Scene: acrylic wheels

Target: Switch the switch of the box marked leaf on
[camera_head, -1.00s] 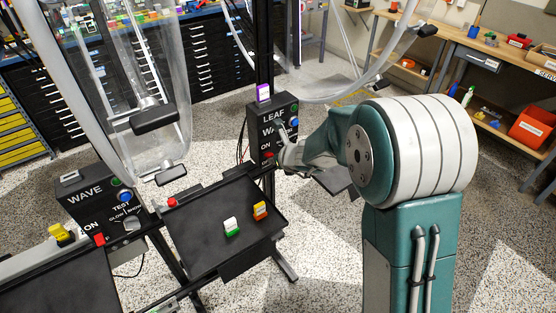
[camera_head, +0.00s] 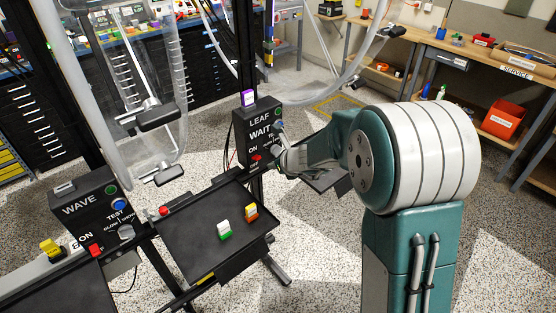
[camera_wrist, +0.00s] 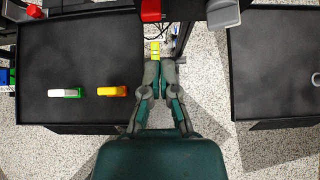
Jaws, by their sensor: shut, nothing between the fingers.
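A grey part (camera_wrist: 222,14) is at the upper right.
Another dark tray (camera_wrist: 275,70) is at right in the wrist view.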

